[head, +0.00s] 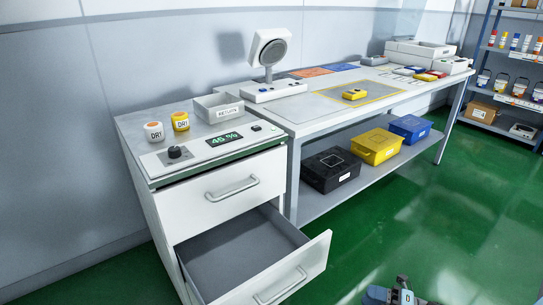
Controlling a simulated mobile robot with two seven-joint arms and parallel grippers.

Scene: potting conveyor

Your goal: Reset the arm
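Part of my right arm with its gripper (402,293) shows at the bottom edge, right of centre, low over the green floor. It is cut off by the frame, and its fingers cannot be made out, so I cannot tell whether it is open or shut. No object shows in it. It is apart from the white drawer cabinet (212,202), to the right of the cabinet's open lower drawer (287,279). The part of the drawer that shows inside looks empty. My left gripper is not in view.
The workbench (304,114) stands along the wall, with black (331,170), yellow (375,147) and blue (410,128) boxes on its lower shelf. On the cabinet are two jars (154,132) and a RETURN tray (218,108). The green floor (430,210) at right is clear.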

